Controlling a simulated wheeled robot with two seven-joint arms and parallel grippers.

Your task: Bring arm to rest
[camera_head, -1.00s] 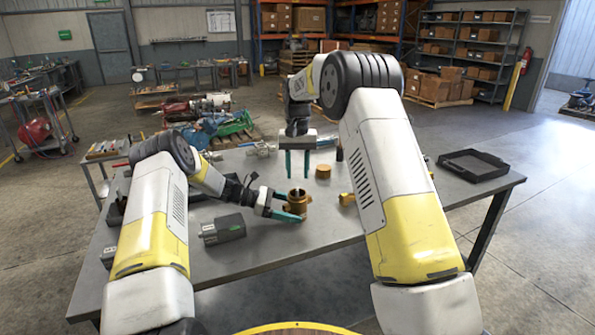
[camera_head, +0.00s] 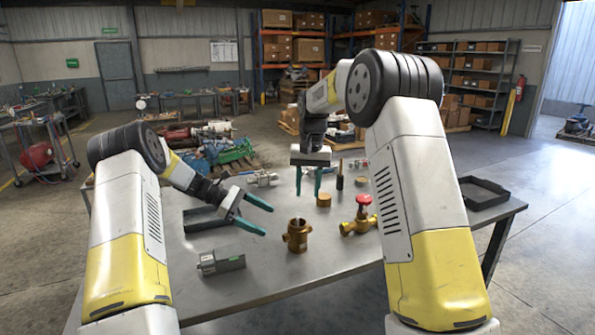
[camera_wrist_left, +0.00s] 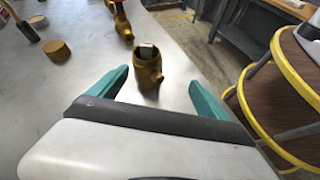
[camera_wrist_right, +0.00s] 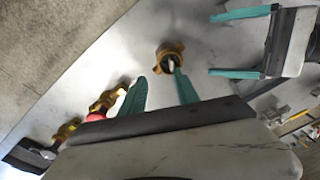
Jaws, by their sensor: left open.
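My left gripper (camera_head: 268,221) is open and empty above the table, left of a brass fitting (camera_head: 297,236) and apart from it. The fitting stands upright with a pale piece showing in its opening; in the left wrist view it (camera_wrist_left: 148,72) lies beyond and between the open fingers (camera_wrist_left: 155,92). My right gripper (camera_head: 309,184) points down behind the fitting, fingers apart with nothing between them. The right wrist view shows the fitting (camera_wrist_right: 170,54) beyond its fingertips, and my left gripper at the upper right.
A black tray (camera_head: 483,194) lies at the right. The front middle is clear.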

